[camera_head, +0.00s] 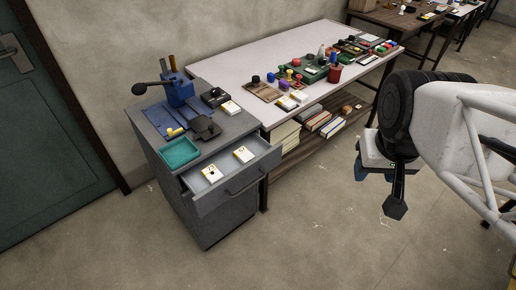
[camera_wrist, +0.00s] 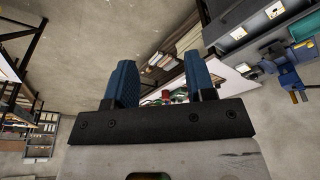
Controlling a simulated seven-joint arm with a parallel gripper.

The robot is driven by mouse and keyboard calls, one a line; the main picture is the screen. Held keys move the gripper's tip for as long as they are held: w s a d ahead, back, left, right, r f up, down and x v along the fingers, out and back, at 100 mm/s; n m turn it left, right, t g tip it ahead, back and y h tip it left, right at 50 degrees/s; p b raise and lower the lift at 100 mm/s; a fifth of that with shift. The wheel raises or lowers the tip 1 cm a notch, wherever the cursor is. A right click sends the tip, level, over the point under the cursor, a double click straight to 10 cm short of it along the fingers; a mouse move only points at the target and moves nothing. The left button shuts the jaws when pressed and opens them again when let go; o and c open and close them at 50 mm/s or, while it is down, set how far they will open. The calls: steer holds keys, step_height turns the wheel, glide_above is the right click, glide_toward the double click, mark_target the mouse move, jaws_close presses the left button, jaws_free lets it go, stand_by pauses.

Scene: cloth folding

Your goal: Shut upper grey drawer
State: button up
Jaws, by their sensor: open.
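The upper grey drawer (camera_head: 240,190) belongs to a grey cabinet (camera_head: 204,226) at the left of the head view. It is pulled out and holds two small white-and-yellow boxes. Its dark bar handle (camera_head: 246,182) is on the front panel. My gripper (camera_head: 385,188) hangs at the right, well apart from the drawer, over open floor. In the wrist view my gripper (camera_wrist: 160,85) shows two blue fingers spread apart with nothing between them. The cabinet and drawer show at the upper right of the wrist view, where the drawer (camera_wrist: 262,25) appears sideways.
A blue press (camera_head: 178,88) and a teal tray (camera_head: 179,154) stand on the cabinet top. A white-topped workbench (camera_head: 225,72) with several coloured objects stands beside it, with books on its lower shelf. The floor between drawer and gripper is clear.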

steer(key=shift+n+t+h, duration=0.4)
steer(key=shift+n+h, duration=0.3)
steer(key=shift+n, duration=0.1)
steer(key=w, duration=0.1)
steer(key=w+d+f, duration=0.1)
steer(key=w, duration=0.1)
steer(key=w+d, duration=0.1)
steer(key=w, duration=0.1)
steer(key=shift+w+d+f, duration=0.15)
steer(key=shift+w+f, duration=0.05)
steer(key=shift+f, duration=0.05)
jaws_close()
steer(key=w+d+f+n+t, duration=0.1)
steer(key=w+f+n+t, duration=0.4)
steer(key=w, duration=1.1)
steer(key=w+a+f+n+y, duration=0.35)
steer(key=w+f+n, duration=0.35)
steer(key=f+n, duration=0.25)
steer(key=s+a+f+n+g+y, duration=0.2)
steer(key=a+f+n+g+y, duration=0.1)
steer(key=f, duration=0.6)
steer(key=s+a+f+n+g+y, duration=0.2)
steer(key=a+f+n+g+y, duration=0.1)
steer(key=a+f+n, duration=0.3)
steer(key=shift+a+f+g, duration=0.3)
steer(key=shift+f+g, duration=0.6)
steer(key=shift+f, duration=0.45)
steer(key=shift+w+n, duration=0.1)
steer(key=shift+n, duration=0.15)
